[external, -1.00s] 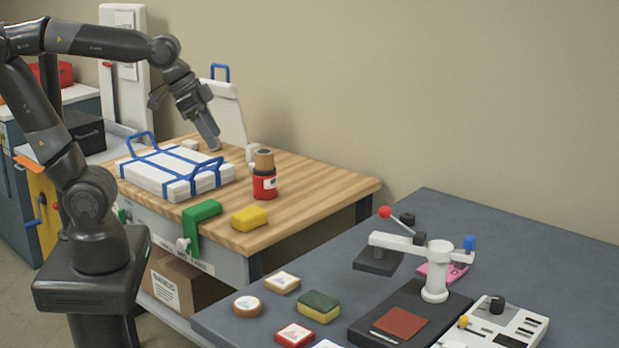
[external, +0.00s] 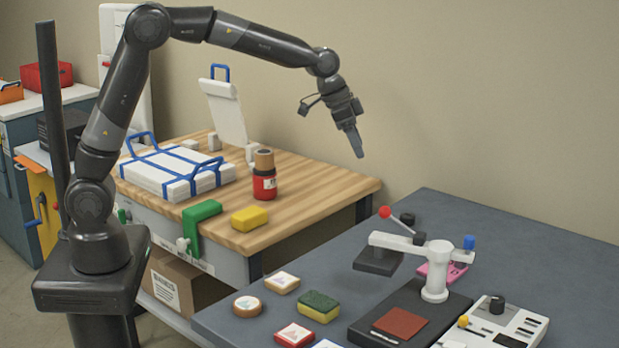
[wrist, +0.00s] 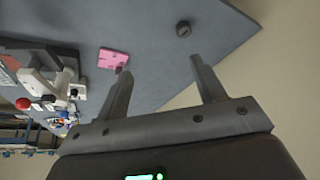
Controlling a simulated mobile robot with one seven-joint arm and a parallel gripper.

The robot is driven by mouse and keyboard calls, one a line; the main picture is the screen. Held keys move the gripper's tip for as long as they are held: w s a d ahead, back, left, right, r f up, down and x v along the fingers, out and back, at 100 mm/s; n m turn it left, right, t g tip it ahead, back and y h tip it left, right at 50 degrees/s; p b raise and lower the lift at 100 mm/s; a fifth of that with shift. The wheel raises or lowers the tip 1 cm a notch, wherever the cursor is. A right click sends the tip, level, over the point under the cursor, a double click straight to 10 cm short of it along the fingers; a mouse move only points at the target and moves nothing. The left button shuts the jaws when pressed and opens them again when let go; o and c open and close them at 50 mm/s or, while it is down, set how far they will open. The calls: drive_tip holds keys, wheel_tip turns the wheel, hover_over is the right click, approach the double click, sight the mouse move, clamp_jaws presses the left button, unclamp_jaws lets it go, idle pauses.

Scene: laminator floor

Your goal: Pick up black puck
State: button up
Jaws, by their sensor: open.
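The black puck (external: 407,218) is a small dark round piece near the back edge of the dark grey table, behind the white press. It also shows in the wrist view (wrist: 183,29), near the top, beyond my fingertips and apart from them. My gripper (external: 358,156) is in the air above and to the left of the puck in the external view, pointing down. In the wrist view my gripper (wrist: 159,66) is open, with nothing between its fingers.
The white press (external: 436,272), with a red-knobbed lever (external: 385,212), stands in front of the puck. A pink pad (external: 455,272) lies beside it. The wooden bench (external: 320,190) holds a red jar (external: 264,184).

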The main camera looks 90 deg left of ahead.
approach(408, 215)
drive_tip(key=x, duration=0.8)
drive_tip(key=shift+d+f, duration=0.2)
drive_tip(key=shift+f, duration=0.15)
drive_tip(key=shift+c, duration=0.2)
drive_tip(key=c, duration=1)
drive_tip(key=shift+r, duration=0.1)
drive_tip(key=shift+c, duration=0.2)
